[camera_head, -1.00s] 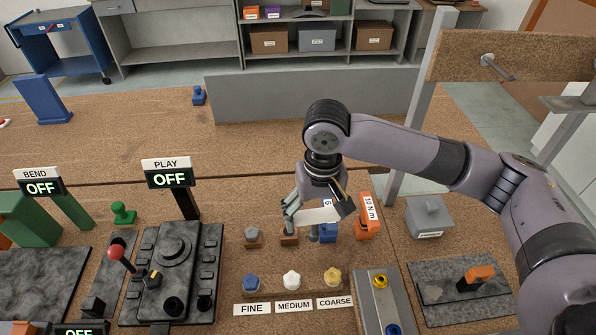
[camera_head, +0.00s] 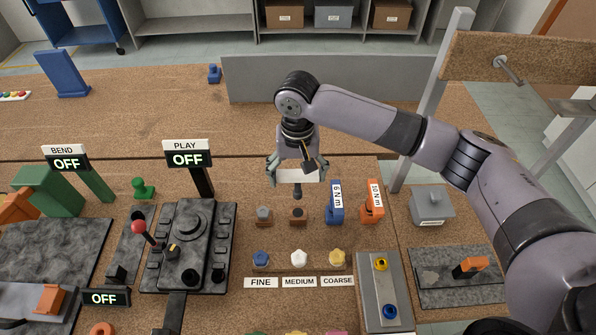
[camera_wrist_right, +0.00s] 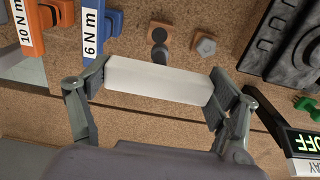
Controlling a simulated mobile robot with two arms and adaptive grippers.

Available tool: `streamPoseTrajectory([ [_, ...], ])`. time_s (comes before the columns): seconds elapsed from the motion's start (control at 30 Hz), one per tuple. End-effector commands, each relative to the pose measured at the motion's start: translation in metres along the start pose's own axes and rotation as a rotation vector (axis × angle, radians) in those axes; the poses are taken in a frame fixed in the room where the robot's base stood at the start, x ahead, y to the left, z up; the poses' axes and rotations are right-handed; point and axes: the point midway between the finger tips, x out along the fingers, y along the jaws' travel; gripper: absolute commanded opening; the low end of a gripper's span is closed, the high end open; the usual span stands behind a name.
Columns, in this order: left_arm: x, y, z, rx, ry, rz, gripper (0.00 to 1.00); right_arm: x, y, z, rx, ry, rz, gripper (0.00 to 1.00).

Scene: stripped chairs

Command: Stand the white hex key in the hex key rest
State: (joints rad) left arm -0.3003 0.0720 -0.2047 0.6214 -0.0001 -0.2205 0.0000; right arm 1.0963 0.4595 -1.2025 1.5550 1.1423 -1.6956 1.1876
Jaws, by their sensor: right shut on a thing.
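The white hex key (camera_head: 312,177) is in my right gripper (camera_head: 297,174). Its white bar lies level between the two fingers, also plain in the right wrist view (camera_wrist_right: 158,80). A short dark shank points down from its middle. The key is above the table, just behind a small brown block with a dark top (camera_head: 298,216), which seems to be the hex key rest; this block also shows in the wrist view (camera_wrist_right: 171,33), beyond the shank. Shank and block look apart, though the exact height is hard to tell. My left gripper is out of view.
A similar block with a grey hex top (camera_head: 264,216) stands close at left. The blue 6 N m holder (camera_head: 334,213) and orange 10 N m holder (camera_head: 371,212) stand close at right. Coloured knobs (camera_head: 299,259) are in front. The board behind is clear.

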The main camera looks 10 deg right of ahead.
Motion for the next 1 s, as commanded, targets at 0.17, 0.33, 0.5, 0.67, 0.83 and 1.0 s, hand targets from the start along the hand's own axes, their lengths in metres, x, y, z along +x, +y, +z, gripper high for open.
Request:
streamPoseTrajectory([
  [0.17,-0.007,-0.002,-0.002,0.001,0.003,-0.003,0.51,0.008,0.000,0.001,0.001,-0.002,0.000,0.21],
  [0.33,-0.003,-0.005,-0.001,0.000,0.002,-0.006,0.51,0.025,0.000,0.001,0.001,-0.001,0.000,0.21],
  [0.5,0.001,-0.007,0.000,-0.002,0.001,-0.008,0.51,0.041,0.000,0.000,0.001,-0.001,0.001,0.21],
  [0.67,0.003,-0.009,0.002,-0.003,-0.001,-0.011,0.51,0.051,0.000,0.001,0.001,-0.001,0.000,0.21],
  [0.83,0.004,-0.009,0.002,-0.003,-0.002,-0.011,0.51,0.057,0.000,0.000,0.001,0.000,0.000,0.21],
  [1.0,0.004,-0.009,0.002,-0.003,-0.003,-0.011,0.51,0.058,0.000,0.000,0.001,0.001,0.000,0.21],
])
